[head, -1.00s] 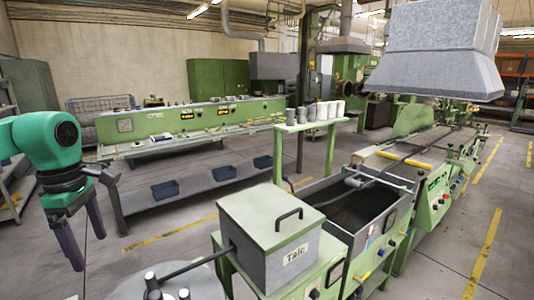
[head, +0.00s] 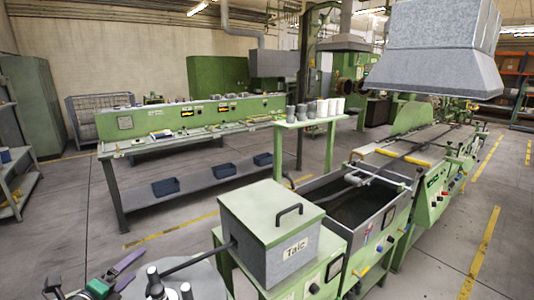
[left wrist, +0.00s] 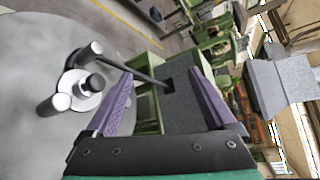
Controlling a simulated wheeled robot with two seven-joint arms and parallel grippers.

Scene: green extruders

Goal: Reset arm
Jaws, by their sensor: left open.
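My left gripper (head: 139,266) is low at the bottom left of the head view, with its two purple fingers pointing right. In the left wrist view, the fingers of my left gripper (left wrist: 161,72) are spread apart with nothing between them. The gripper is open and empty, beside the round grey top (head: 200,282) with its metal knobs and dark rod. Most of my left arm is out of the head view. My right gripper does not show in any view.
A green-lidded box marked Talc (head: 272,232) stands close to the right of the gripper. A dark open trough (head: 345,200) lies beyond it. A long green workbench (head: 190,134) with a lower shelf stands farther back.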

